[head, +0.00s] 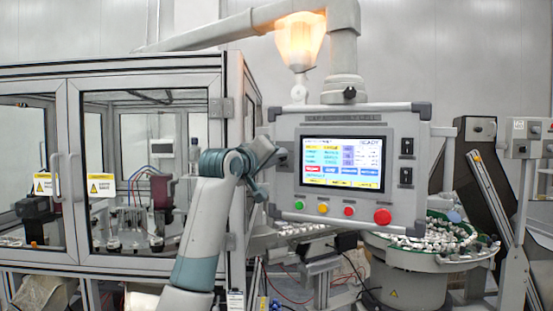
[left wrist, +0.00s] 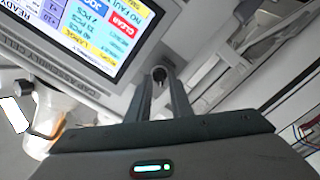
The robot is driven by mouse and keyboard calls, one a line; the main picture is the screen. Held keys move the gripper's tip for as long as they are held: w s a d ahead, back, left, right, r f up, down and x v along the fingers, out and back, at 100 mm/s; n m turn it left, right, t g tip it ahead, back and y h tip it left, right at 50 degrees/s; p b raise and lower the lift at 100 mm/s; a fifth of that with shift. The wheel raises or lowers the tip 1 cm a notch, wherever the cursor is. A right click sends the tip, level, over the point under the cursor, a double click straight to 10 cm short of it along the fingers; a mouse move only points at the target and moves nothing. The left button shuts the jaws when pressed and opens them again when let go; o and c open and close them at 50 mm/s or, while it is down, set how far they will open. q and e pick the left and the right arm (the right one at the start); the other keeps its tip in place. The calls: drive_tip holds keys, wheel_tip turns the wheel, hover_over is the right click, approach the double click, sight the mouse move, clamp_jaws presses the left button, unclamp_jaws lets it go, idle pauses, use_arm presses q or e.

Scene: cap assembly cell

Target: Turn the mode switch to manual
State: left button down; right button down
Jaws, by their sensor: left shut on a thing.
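The control panel (head: 312,204) hangs from an arm, with a lit screen (head: 342,162) reading "READY". It also shows in the left wrist view (left wrist: 130,90), tilted. My left gripper (head: 281,157) is at the panel's left margin, beside the screen. In the left wrist view my left gripper (left wrist: 160,82) has its two fingers closed around a small dark round knob, which looks like the mode switch (left wrist: 159,74). In the head view the gripper hides this knob. Its marked positions cannot be read. My right gripper is not in view.
Coloured buttons, including a large red one (head: 382,216), line the panel's lower edge. A glazed machine enclosure (head: 147,80) stands at left. A round feeder bowl (head: 425,255) full of parts stands at lower right.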

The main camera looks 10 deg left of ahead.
use_arm(q)
drive_tip(key=c, duration=1.6)
unclamp_jaws()
drive_tip(key=shift+a, duration=0.1)
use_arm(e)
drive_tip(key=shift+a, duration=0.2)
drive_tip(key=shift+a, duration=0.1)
use_arm(q)
drive_tip(key=shift+s, duration=0.15)
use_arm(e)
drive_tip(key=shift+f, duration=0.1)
